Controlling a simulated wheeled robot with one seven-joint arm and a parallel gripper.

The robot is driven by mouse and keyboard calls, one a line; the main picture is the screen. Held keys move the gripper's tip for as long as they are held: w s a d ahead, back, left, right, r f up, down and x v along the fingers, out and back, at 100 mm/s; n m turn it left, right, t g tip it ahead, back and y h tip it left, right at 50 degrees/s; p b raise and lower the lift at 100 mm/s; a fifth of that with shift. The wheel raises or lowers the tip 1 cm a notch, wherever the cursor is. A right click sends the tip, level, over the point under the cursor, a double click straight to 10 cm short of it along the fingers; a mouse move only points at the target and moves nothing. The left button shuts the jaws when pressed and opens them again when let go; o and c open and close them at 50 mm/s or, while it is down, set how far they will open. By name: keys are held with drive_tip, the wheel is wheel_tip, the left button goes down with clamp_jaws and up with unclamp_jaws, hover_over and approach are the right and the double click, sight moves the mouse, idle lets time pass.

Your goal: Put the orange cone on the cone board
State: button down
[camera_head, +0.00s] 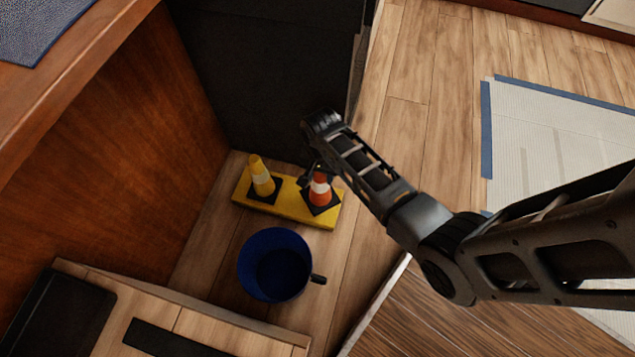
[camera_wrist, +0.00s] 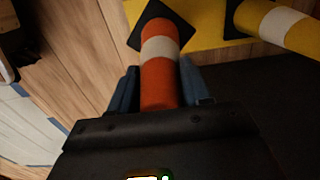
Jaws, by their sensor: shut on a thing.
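The orange cone (camera_head: 320,188) has a white band and a black square base. It looks about upright at the right end of the yellow cone board (camera_head: 291,211). My gripper (camera_head: 316,173) is around its upper part. In the wrist view the orange cone (camera_wrist: 159,72) sits between the two bluish fingers of my gripper (camera_wrist: 159,87), with its base over the edge of the cone board (camera_wrist: 205,22). I cannot tell whether the base touches the board. A yellow cone (camera_head: 261,176) with a white band stands on the board's left end.
A blue bucket-like container (camera_head: 273,265) with a dark handle stands in front of the board. A dark panel (camera_head: 265,80) rises behind the board, and a brown wooden panel (camera_head: 120,140) stands at left. Open wooden floor (camera_head: 430,60) lies to the right.

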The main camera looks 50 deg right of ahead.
sight(319, 197)
drive_tip(key=shift+w+a+f, duration=0.15)
drive_tip(key=shift+w+f, duration=0.2)
drive_tip(key=shift+w, duration=0.1)
drive_tip(key=shift+f+b, duration=1.3)
drive_tip(key=shift+f, duration=0.7)
drive_tip(key=c, duration=0.5)
unclamp_jaws()
